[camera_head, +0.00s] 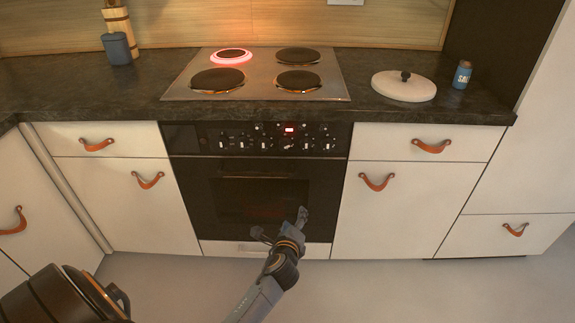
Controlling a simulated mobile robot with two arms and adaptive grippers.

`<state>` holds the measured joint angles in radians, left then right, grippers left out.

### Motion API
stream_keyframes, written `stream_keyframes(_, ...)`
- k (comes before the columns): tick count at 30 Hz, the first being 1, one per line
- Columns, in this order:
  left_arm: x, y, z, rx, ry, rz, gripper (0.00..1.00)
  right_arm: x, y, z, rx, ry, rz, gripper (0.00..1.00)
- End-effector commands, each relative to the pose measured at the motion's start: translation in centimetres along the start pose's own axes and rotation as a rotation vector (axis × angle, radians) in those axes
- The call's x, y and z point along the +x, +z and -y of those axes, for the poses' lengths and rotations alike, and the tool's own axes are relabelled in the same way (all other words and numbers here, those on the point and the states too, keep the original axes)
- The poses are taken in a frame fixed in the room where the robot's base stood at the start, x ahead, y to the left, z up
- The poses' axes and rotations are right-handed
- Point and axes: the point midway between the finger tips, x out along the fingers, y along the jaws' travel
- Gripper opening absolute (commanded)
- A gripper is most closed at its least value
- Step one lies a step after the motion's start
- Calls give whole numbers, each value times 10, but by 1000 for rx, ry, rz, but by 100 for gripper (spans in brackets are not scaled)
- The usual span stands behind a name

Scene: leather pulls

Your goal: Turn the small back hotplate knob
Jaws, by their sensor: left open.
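The oven's control panel (275,139) carries a row of small dark knobs (265,143) with white marks and a lit red display. Which knob belongs to the small back hotplate cannot be told. The small back-left hotplate (231,54) has a glowing red ring around it. My left gripper (281,224) is open and empty in front of the lower oven door, well below the knobs. It touches no knob. My right gripper is not in view.
The steel hob (255,75) also holds dark plates without a red ring. A white round lid (403,86) and a blue salt can (462,75) stand to its right. Drawers with leather pulls (431,146) flank the oven (259,200). The floor in front is clear.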

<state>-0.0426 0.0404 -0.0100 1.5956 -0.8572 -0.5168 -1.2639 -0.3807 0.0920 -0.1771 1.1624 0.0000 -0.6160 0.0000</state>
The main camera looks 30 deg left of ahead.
Motion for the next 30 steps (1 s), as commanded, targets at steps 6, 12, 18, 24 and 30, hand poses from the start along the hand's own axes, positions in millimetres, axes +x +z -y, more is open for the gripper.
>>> stream_keyframes(6, -12, 94, 74, 302, -107, 292, 57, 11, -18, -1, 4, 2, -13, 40)
stream_keyframes(12, -10, 116, 90, 360, -112, 349, 57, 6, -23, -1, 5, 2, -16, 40)
stream_keyframes(18, 25, 127, 95, 358, -111, 348, 57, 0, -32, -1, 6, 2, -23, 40)
stream_keyframes(24, 66, 139, 102, 356, -111, 345, 57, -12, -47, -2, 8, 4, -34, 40)
stream_keyframes(30, 96, 148, 106, 354, -111, 344, 57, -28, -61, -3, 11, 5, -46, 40)
